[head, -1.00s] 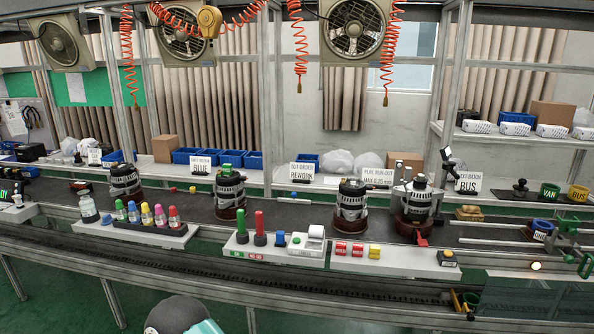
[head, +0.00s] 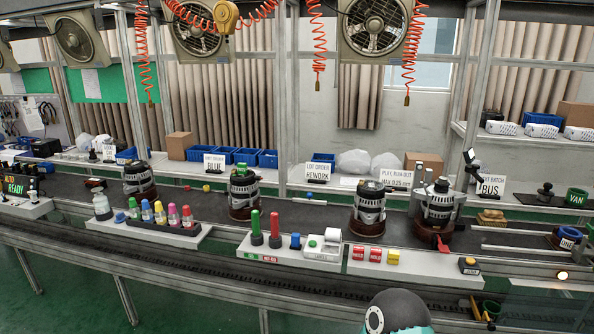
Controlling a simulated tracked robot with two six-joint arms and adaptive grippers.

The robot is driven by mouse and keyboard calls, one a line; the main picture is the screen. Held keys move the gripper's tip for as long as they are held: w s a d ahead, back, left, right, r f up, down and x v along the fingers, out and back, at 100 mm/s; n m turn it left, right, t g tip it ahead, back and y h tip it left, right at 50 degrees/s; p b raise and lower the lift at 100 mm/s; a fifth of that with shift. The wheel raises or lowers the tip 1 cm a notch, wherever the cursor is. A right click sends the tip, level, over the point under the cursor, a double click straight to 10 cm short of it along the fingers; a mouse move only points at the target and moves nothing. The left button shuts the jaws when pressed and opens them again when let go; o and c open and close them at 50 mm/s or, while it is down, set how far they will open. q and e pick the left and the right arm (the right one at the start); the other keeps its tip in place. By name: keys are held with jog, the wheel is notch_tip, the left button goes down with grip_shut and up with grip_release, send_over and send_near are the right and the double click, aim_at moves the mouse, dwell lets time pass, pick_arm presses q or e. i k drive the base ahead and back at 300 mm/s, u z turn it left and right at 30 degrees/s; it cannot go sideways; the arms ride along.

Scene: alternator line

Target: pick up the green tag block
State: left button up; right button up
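No block that I can clearly read as a green tag block shows. A small green piece (head: 241,170) sits on top of the second alternator (head: 243,198) from the left; it is too small to identify. On the white tray (head: 425,273) at the front right of the bench are two red blocks (head: 375,255) and a yellow block (head: 393,257). Neither gripper is in view. A dark rounded part with teal, seemingly my own arm, shows at the bottom edge, in front of the bench and right of the middle.
A white panel (head: 275,255) carries a green-topped post (head: 256,228), a red-topped post (head: 275,228) and a printer-like box (head: 324,245). Colored bottles (head: 159,212) stand at left. More alternators (head: 368,208) stand on the dark belt. Red coiled hoses (head: 411,55) hang overhead.

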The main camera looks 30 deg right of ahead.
aim_at(243, 168)
jog(key=z, duration=0.15)
jog(key=k, duration=0.45)
jog(key=z, duration=0.35)
jog(key=i, duration=1.5)
jog(key=u, duration=0.35)
